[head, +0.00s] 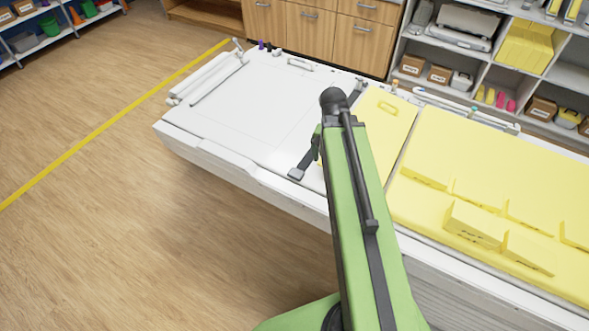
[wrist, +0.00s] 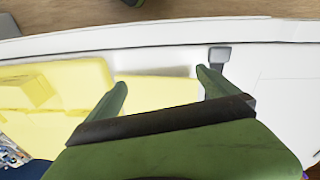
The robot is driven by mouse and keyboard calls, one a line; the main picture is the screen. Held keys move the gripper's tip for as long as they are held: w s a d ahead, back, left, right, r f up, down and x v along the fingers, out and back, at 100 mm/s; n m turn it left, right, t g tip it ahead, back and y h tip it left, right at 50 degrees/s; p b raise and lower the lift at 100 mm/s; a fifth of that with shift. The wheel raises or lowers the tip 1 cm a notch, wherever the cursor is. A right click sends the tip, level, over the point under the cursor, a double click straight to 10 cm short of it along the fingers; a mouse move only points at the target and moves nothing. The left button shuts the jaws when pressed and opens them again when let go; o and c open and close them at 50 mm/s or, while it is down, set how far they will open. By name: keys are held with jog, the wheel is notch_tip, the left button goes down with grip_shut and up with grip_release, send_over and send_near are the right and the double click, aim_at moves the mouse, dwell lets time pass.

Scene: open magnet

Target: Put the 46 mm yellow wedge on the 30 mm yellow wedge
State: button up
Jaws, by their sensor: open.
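Several yellow wedges stand on the large yellow pad (head: 450,150) at the right in the head view. One wedge (head: 473,223) at the front looks taller, with a flatter wedge (head: 528,252) just right of it. Further wedges (head: 424,178) form a row behind them. Their size marks are too small to read, so I cannot tell which is 46 mm and which is 30 mm. My gripper (wrist: 162,83) is open and empty in the wrist view, over the narrow yellow pad (wrist: 155,91), away from the wedges.
The pads lie on a long white table (head: 290,190). Its left part is a bare white panel (head: 265,95). A grey strap with a buckle (head: 297,173) crosses near my arm. Drawers (head: 310,30) and shelves stand behind; the wooden floor at left is clear.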

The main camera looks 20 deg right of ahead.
jog(key=w+a+n+y, duration=0.1)
jog(key=a+n, duration=0.7)
jog(key=a, duration=1.1)
jog(key=shift+w, duration=0.35)
notch_tip(320, 180, down, 12)
jog(key=b, duration=1.2)
jog(key=shift+r+p, duration=0.4)
jog(key=shift+p, duration=0.05)
jog(key=shift+c, duration=0.4)
